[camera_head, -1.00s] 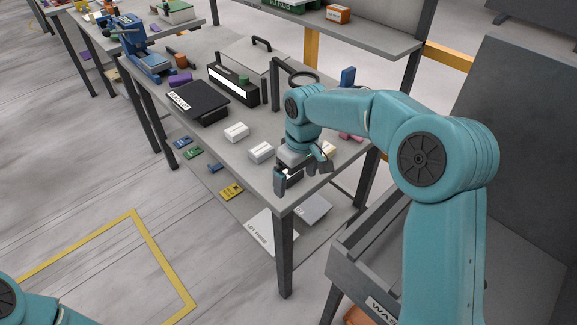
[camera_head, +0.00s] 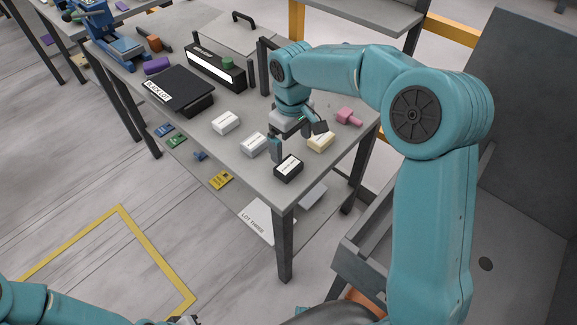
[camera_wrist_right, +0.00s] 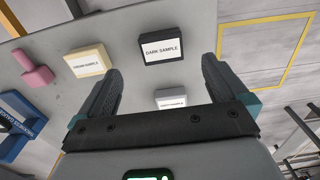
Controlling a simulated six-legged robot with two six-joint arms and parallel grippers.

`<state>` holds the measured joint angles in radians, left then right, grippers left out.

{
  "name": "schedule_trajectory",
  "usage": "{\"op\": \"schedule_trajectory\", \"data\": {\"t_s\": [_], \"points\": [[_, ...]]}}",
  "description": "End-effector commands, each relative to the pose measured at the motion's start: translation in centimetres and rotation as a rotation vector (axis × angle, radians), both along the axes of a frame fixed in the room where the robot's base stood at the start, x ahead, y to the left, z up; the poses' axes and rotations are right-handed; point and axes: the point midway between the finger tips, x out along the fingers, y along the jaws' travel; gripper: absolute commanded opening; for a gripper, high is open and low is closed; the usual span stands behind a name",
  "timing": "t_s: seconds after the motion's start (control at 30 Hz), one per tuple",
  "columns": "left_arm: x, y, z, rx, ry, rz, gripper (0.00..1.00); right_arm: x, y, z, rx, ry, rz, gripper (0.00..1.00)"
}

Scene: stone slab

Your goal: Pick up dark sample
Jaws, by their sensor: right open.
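The dark sample (camera_head: 289,168) is a small black box with a white label, lying near the close corner of the stone-topped table. In the right wrist view the dark sample (camera_wrist_right: 162,50) reads "DARK SAMPLE" and lies ahead, between the lines of the two fingers. My right gripper (camera_head: 297,138) is open and empty, just behind and above the box; its fingers (camera_wrist_right: 162,70) are apart and do not appear to touch it. My left arm (camera_head: 70,308) enters at the bottom left; only a small end piece shows at the bottom edge.
A cream sample box (camera_head: 320,141) and a white box (camera_head: 253,145) flank the gripper. Another white box (camera_head: 226,122), a pink piece (camera_head: 349,117) and a black tray (camera_head: 170,82) lie farther off. A grey bin (camera_head: 355,258) stands right of the table.

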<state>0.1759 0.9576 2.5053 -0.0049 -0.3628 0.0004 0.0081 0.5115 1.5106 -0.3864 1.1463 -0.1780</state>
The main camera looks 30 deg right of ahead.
Motion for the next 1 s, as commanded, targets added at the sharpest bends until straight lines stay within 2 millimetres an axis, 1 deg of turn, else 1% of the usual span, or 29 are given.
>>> {"op": "schedule_trajectory", "data": {"t_s": [0.03,0.1,0.2,0.37,0.5,0.6,0.73,0.93,0.97,1.0], "points": [[0.0,0.0,0.0,0.000,0.000,0.000,0.00,-0.1,0.0,-1.2,0.001,0.004,0.001,1.00],[0.0,0.0,0.1,0.000,0.000,0.000,0.00,-0.1,0.0,-2.5,0.001,0.004,0.001,1.00],[0.0,0.0,0.1,0.000,-0.001,0.000,0.00,0.0,-0.1,-3.7,0.000,0.002,0.000,1.00],[0.0,0.0,0.3,0.000,-0.001,0.000,0.00,0.2,0.0,-4.7,0.000,0.002,0.000,1.00],[0.0,0.0,0.9,0.000,-0.001,0.000,0.00,0.5,0.2,-6.9,0.002,0.005,0.001,1.00],[0.0,0.0,1.0,0.000,-0.001,0.000,0.00,0.6,0.2,-8.5,0.001,0.004,0.000,1.00],[0.0,0.0,1.0,0.000,-0.001,0.000,0.00,0.8,0.3,-9.4,0.001,0.000,-0.001,1.00],[0.0,0.0,1.0,0.000,-0.001,0.000,0.00,0.8,0.3,-9.4,0.001,-0.001,0.000,1.00],[0.0,0.0,1.0,0.000,-0.001,0.000,0.00,0.8,0.3,-9.4,0.001,-0.001,0.000,0.90],[0.0,0.0,1.0,0.000,-0.001,0.000,0.00,0.8,0.3,-9.4,0.001,0.000,0.000,0.77]]}}
